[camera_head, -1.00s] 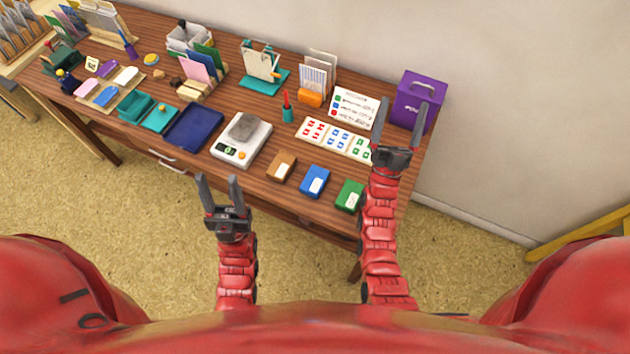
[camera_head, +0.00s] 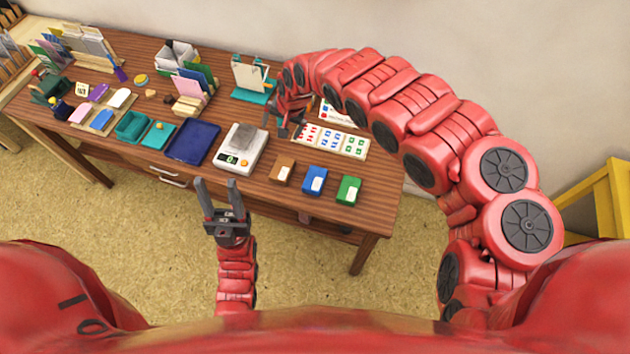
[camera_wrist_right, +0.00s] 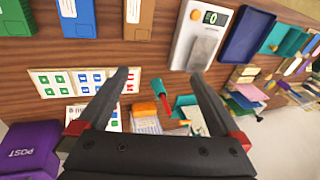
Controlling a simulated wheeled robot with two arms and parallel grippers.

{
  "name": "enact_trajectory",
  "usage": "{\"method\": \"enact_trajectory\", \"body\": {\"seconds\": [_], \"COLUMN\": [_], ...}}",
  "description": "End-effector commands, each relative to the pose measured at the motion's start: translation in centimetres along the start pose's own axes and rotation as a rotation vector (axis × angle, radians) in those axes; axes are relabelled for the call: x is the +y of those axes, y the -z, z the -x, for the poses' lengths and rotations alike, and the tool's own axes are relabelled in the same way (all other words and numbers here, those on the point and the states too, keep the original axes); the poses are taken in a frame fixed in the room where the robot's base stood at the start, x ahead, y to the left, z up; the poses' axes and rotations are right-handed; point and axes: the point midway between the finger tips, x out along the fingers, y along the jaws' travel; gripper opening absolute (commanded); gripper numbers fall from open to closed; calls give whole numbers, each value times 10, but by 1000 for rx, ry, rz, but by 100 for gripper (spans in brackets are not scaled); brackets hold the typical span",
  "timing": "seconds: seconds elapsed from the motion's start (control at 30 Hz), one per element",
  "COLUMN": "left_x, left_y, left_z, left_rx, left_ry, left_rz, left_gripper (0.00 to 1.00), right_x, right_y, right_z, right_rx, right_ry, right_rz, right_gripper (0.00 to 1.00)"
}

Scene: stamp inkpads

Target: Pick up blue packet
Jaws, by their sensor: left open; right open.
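The blue packet (camera_head: 314,181) with a white label lies near the table's front edge, between a brown packet (camera_head: 282,169) and a green packet (camera_head: 348,190). In the right wrist view the blue packet (camera_wrist_right: 77,17) is at the top left, cut by the frame edge. My right gripper (camera_head: 283,122) is open and empty above the table, behind and left of the blue packet; its fingers also show in the right wrist view (camera_wrist_right: 160,77). My left gripper (camera_head: 218,188) is open and empty in front of the table.
A white scale (camera_head: 240,150) stands left of the brown packet. A stamp card (camera_head: 333,141) lies behind the packets, with a red-and-teal pen holder (camera_wrist_right: 160,90) near it. A purple box (camera_wrist_right: 28,150) shows in the wrist view. A blue tray (camera_head: 192,143) is further left.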

Motion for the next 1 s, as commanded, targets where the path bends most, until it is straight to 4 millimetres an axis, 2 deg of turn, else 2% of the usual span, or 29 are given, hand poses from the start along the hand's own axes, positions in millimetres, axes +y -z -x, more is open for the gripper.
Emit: {"method": "enact_trajectory", "body": {"seconds": [0.03, 0.1, 0.2, 0.27, 0.37, 0.43, 0.53, 0.6, 0.9, 1.0], "left_x": [0, 0, 0, 0, 0, 1, 1, 1, 0, 0], "left_y": [1, 1, 1, 0, -2, -4, -4, -3, -1, -1], "left_z": [-4, -5, -6, -3, 9, 22, 24, 16, 8, 7], "left_rx": [0, 0, 0, 0, 0, 0, 0, 0, 0, 0], "left_ry": [0, 0, 0, 0, 0, 0, 0, 0, 0, 0], "left_rz": [0, 0, 0, 0, 0, 0, 0, 0, 0, 0], "left_gripper": [50, 50, 50, 50, 50, 50, 50, 50, 50, 50], "right_x": [22, 52, 79, 88, 96, 100, 106, 107, 120, 122], "right_y": [-6, -18, -28, -31, -36, -39, -42, -43, -49, -48], "right_z": [14, 27, 40, 41, 28, 12, -9, -14, -56, -64], "right_rx": [-29, -75, -111, -121, -128, -130, -131, -131, -131, -125], "right_ry": [-85, -190, -282, -310, -324, -321, -316, -314, -313, -311], "right_rz": [-5, -23, -45, -53, -55, -54, -54, -55, -53, -54], "right_gripper": [100, 100, 100, 100, 100, 100, 100, 100, 100, 100]}}
